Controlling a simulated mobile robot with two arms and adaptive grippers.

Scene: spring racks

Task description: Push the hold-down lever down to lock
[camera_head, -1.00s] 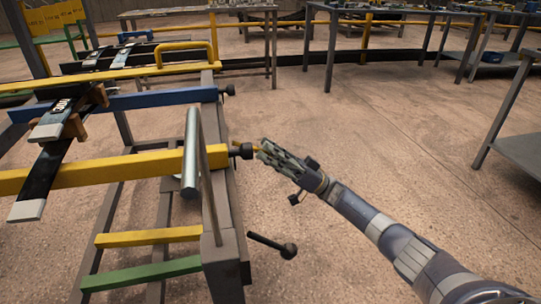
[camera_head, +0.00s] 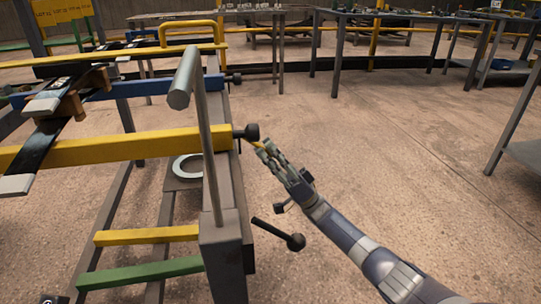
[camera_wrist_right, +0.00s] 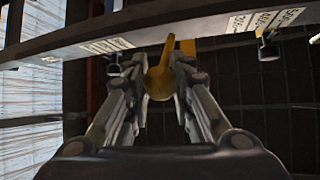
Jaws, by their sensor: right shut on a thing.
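My right gripper (camera_head: 263,148) is at the right end of the yellow beam (camera_head: 130,147) of the rack, just below its black end knob (camera_head: 247,132). In the right wrist view my right gripper (camera_wrist_right: 160,86) has its fingers around a yellow ball-ended lever (camera_wrist_right: 159,80), whose stem points away from me. In the head view only a small yellow bit of this lever shows, at the fingertips. I cannot tell where its stem joins the rack. My left gripper is out of view.
A grey upright bar with a round handle (camera_head: 185,78) stands on the rack's near post (camera_head: 222,236). A black-knobbed lever (camera_head: 280,234) sticks out below my wrist. A blue beam (camera_head: 160,87) lies behind.

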